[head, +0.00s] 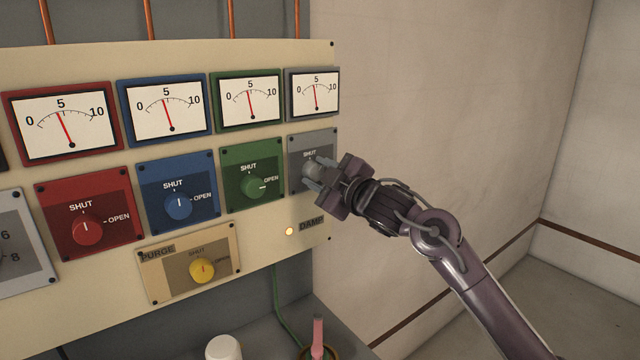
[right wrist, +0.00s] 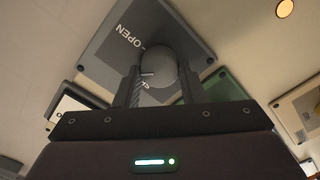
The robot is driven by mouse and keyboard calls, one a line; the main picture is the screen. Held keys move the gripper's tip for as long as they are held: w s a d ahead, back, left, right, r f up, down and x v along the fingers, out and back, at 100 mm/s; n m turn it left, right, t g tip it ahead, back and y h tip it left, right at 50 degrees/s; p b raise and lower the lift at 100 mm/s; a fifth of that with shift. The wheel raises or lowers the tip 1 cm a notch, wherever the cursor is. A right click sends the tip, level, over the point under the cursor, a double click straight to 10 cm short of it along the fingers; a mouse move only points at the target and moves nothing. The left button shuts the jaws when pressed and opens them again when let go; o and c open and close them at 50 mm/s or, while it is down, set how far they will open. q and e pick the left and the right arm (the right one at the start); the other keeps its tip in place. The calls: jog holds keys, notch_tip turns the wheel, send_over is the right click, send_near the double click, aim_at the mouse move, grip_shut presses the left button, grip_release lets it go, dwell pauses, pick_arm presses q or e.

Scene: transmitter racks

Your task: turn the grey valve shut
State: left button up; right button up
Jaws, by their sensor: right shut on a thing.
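The grey valve is a round grey knob (head: 313,170) on a grey plate (head: 297,149) at the right end of the cream panel. SHUT shows above the knob in the head view; my gripper hides the plate's right side. My right gripper (head: 317,176) is shut on the knob. In the right wrist view the knob (right wrist: 158,66) sits between the two fingers (right wrist: 157,88). A short white mark shows on the knob's side, between the OPEN and SHUT lettering; its exact direction is hard to tell. My left gripper is not in view.
Blue (head: 178,205) and red (head: 87,229) valves stand further left. A yellow PURGE knob (head: 202,270) is below. A lit lamp (head: 289,231) is near the DAMP label. Free room lies right.

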jog(key=n+b, duration=0.2)
jog(key=n, duration=0.1)
jog(key=n+b, duration=0.1)
jog(key=shift+f+n, duration=0.3)
jog(key=shift+n+b, duration=1.1)
jog(key=shift+n, duration=0.9)
jog(key=o, duration=1)
jog(key=shift+r, duration=0.1)
jog(key=shift+s, duration=0.1)
jog(key=b+v, duration=0.2)
jog(key=v, duration=0.5)
jog(key=shift+s+d+b, duration=0.2)
jog(key=shift+s+b, duration=0.1)
jog(key=shift+b, duration=0.05)
